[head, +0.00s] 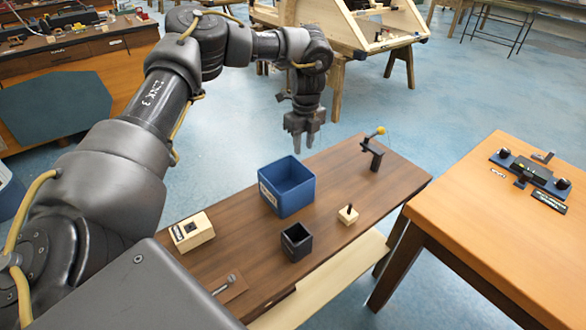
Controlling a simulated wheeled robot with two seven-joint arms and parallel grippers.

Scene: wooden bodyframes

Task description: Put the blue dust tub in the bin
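The blue dust tub (298,199) is an open-topped square box with a pale label on its left side. It stands upright on the dark brown bench (335,180), near the middle. My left gripper (304,146) hangs fingers-down above and beyond the tub's far edge, apart from it. Its two fingers show a gap with nothing between them. My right gripper is out of view. I cannot identify a bin for certain in this view.
On the bench are a small black open box (297,245), a cream block (192,231), a small knobbed block (347,214) and a black stand with a yellow tip (373,153). An orange-brown table (490,215) stands at right. Blue floor (440,120) lies open beyond.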

